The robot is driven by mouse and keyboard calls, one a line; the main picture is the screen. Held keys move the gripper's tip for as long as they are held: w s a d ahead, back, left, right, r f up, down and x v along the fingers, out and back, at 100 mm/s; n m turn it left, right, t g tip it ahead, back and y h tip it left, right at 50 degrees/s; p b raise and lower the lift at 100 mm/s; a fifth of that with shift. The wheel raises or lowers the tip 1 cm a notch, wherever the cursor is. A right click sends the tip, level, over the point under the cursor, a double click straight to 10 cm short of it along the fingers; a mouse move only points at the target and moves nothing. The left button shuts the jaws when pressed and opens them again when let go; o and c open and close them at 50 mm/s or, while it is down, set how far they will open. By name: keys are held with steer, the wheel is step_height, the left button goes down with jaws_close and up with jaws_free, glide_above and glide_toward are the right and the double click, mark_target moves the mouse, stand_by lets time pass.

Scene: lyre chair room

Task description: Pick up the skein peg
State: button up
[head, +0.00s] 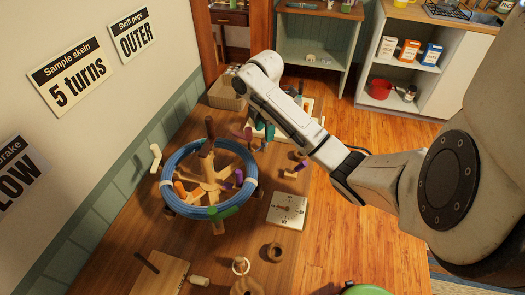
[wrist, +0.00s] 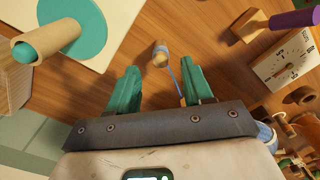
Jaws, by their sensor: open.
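A small wooden peg with a pale blue band, which looks like the skein peg (wrist: 160,54), is on the wooden table in the wrist view, just beyond and between my fingertips. A thin blue strand runs from it back toward my gripper's palm. My gripper (wrist: 162,76) is open, its two green fingers apart with nothing held between them. In the head view my gripper (head: 264,131) is low over the table behind the swift, and I cannot make out the peg there. A blue skein ring (head: 176,155) lies around the wooden swift (head: 206,178).
A square dial box (head: 287,211) stands right of the swift. A teal disc on a white board with a wooden tube (wrist: 38,48) is at left in the wrist view. A wooden block with a purple piece (wrist: 250,25) is at right.

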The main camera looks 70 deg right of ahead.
mark_target(264, 144)
step_height(264, 144, down, 2)
steer(key=shift+f+b, duration=0.1)
steer(key=shift+b, duration=0.2)
steer(key=shift+f+p, duration=0.3)
steer(key=shift+f, duration=2.15)
steer(key=shift+c, duration=0.3)
jaws_close()
